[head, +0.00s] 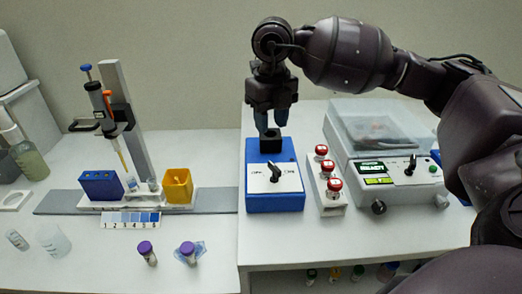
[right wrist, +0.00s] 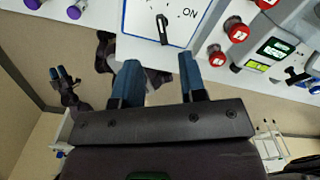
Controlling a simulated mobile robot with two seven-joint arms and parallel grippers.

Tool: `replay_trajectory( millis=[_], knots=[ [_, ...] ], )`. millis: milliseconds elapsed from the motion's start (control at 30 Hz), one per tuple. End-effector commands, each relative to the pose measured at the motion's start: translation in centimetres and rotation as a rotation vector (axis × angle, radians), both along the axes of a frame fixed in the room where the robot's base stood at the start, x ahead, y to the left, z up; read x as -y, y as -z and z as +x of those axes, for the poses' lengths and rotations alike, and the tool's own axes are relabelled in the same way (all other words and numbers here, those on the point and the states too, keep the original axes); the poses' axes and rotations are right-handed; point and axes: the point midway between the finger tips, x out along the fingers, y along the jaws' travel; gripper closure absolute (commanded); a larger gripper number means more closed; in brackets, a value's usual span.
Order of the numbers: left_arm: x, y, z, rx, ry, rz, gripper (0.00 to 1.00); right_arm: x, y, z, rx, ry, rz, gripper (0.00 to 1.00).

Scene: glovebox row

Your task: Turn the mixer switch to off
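The mixer is a blue box (head: 257,202) with a white face and a black knob (head: 275,172). Labels sit to either side of the knob; the right one looks like ON. In the right wrist view the knob (right wrist: 162,29) shows near an ON label. Which label it points to I cannot tell. My right gripper (head: 272,120) hangs above the back of the mixer, fingers down. In the right wrist view its blue fingers (right wrist: 160,75) are wide apart, empty and clear of the knob. My left gripper (right wrist: 59,73) shows small at the left of that view.
A pipette stand (head: 125,110), blue box and yellow bin are at left. Purple-capped vials (head: 146,252) stand in front.

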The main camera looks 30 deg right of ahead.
Motion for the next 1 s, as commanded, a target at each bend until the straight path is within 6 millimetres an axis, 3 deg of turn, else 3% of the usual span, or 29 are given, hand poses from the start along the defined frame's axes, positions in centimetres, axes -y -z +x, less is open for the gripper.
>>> replay_trajectory(
  millis=[300, 600, 1000],
  knots=[
    [-0.2, 1.6, -1.6, -0.044, -0.007, 0.001, 0.57, 0.0, 4.5, -0.1, -0.007, -0.001, 0.001, 0.62],
    [0.0, 1.4, -0.6, -0.027, -0.001, 0.0, 0.57, 0.0, 9.1, -0.1, -0.006, -0.002, 0.001, 0.62],
    [0.0, 1.3, -0.3, -0.022, 0.004, 0.003, 0.57, 0.0, 10.7, -0.1, -0.002, -0.002, 0.002, 0.62]
  ],
)
